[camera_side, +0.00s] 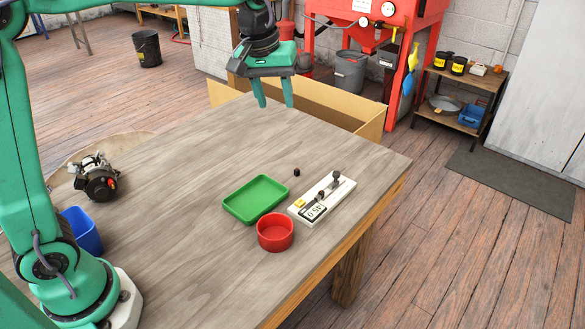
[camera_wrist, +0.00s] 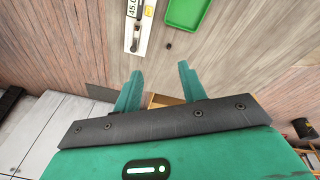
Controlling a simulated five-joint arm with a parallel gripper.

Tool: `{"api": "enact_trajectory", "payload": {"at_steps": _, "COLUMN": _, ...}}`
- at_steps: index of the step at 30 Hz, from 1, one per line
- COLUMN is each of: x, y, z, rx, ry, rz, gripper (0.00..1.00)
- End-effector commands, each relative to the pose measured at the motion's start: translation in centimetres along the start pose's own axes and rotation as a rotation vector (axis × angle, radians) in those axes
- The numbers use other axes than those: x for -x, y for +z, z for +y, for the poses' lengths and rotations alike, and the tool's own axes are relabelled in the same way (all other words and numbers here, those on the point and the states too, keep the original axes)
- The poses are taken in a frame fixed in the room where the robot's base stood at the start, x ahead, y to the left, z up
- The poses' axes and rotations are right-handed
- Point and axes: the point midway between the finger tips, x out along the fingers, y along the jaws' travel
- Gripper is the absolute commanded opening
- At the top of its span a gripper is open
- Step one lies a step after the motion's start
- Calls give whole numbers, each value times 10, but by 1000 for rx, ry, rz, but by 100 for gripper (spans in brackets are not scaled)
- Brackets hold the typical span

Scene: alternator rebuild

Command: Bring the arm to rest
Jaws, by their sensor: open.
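My gripper (camera_side: 273,92) is green with two fingers. It hangs in the air over the far end of the table (camera_side: 190,165), with the fingers pointing down. The fingers stand apart with nothing between them. In the wrist view my gripper (camera_wrist: 158,85) also shows open and empty, with the tabletop beyond it. My arm reaches in from the left and along the top of the side view, where part of it is cut off by the frame.
On the table are a green tray (camera_side: 227,206), red bowl (camera_side: 275,247), white gauge device (camera_side: 327,211), small black piece (camera_side: 296,172), alternator (camera_side: 98,182) and blue bin (camera_side: 83,231). A cardboard box (camera_side: 372,128) stands beyond the far edge. The table's middle is clear.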

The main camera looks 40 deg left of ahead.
Motion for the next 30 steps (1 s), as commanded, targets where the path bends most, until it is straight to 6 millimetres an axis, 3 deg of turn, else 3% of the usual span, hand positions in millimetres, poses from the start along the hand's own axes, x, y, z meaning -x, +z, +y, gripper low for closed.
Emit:
{"api": "enact_trajectory", "payload": {"at_steps": 3, "x": 16, "y": 16, "z": -18, "rx": -48, "ry": 14, "rz": 27, "gripper": 41}}
{"api": "enact_trajectory", "payload": {"at_steps": 13, "x": 41, "y": 64, "z": -67, "rx": -189, "ry": 41, "rz": 100, "gripper": 41}}
{"api": "enact_trajectory", "payload": {"at_steps": 22, "x": 45, "y": 113, "z": -109, "rx": -318, "ry": 51, "rz": 170, "gripper": 41}}
{"api": "enact_trajectory", "payload": {"at_steps": 30, "x": 36, "y": 155, "z": -142, "rx": -429, "ry": 51, "rz": 236, "gripper": 41}}
